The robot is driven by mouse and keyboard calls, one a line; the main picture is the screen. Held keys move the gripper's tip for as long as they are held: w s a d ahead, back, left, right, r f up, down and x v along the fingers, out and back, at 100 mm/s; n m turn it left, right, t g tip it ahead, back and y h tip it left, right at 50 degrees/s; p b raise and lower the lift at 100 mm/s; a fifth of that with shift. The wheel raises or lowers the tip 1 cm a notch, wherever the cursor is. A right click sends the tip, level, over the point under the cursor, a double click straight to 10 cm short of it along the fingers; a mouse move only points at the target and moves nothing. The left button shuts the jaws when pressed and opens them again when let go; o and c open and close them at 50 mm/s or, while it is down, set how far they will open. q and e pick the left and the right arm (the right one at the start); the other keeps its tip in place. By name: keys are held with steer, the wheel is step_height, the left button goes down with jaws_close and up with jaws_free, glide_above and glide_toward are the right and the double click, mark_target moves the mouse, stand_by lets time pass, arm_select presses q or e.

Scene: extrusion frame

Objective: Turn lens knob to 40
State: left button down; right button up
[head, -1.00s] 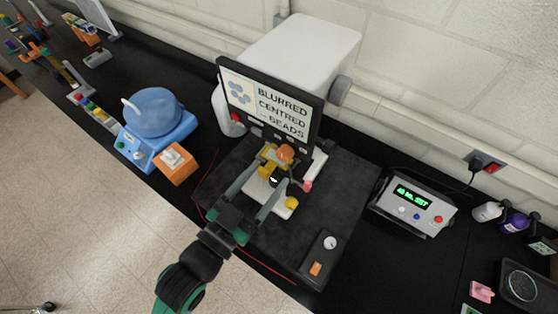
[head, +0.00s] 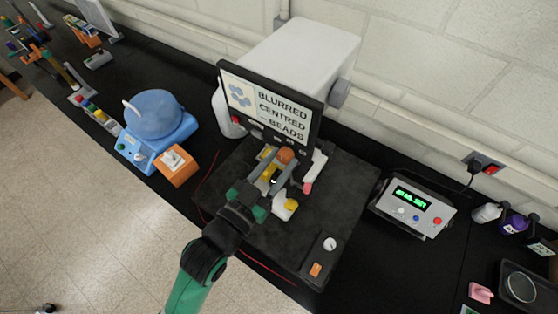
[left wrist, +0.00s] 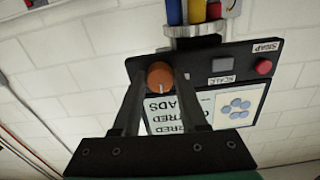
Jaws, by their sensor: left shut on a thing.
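The orange knob (head: 285,155) sits just under the dark-framed screen (head: 268,103), which reads BLURRED CENTRED BEADS. In the left wrist view the orange knob (left wrist: 160,75) is between my finger ends, with a pale mark on its face; no numbers on it can be read. My left gripper (head: 275,177) is shut on this knob, reaching in from the front left. The screen also shows upside down in the left wrist view (left wrist: 237,106). Yellow and white parts (head: 285,208) of the instrument stand under the gripper, partly hidden by it. My right gripper is not in view.
The instrument stands on a dark plate (head: 240,165). A small control box with a white dial (head: 330,244) is at its front right. A grey box with a green display (head: 412,205) stands to the right, a blue rounded device (head: 153,114) to the left.

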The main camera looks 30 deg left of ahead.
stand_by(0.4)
arm_select(q)
steer(key=shift+r+m+p, duration=0.15)
steer(key=shift+m+p, duration=0.4)
steer(key=shift+m, duration=0.45)
steer(key=m+p, duration=0.1)
steer(key=m, duration=0.2)
steer(key=shift+m, duration=0.3)
steer(key=m+p, duration=0.2)
steer(key=m, duration=0.2)
steer(key=shift+m+p, duration=0.3)
steer(key=shift+m, duration=0.8)
steer(key=shift+c, duration=2.2)
jaws_free()
